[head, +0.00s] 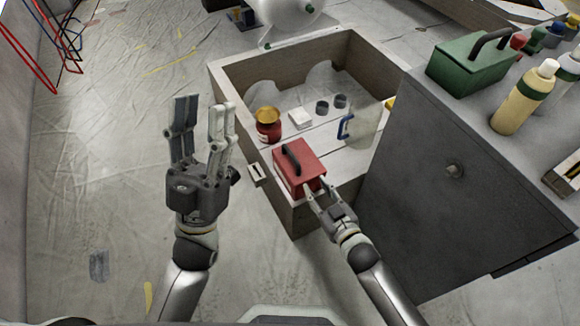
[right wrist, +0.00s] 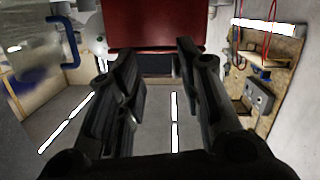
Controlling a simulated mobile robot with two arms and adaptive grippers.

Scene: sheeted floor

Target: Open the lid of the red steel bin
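The red steel bin (head: 307,159) is a small red box with a black handle on its top. It stands at the near corner of a wooden-walled box, and its lid looks closed. My right gripper (head: 316,187) is at the bin's near right side, with its fingers apart and pointing at it. In the right wrist view the red bin (right wrist: 153,24) fills the top centre, beyond the open fingertips, with nothing between them. I cannot tell whether a fingertip touches it. My left gripper (head: 204,103) is open and empty, raised over the floor left of the wooden box.
The wooden box (head: 226,83) also holds a red jar with a gold lid (head: 268,125), white blocks (head: 300,118), dark cups and a blue-handled clear item (head: 346,127). A grey cabinet (head: 440,190) on the right carries a green toolbox (head: 473,66) and bottles (head: 525,97). The sheeted floor at left is mostly clear.

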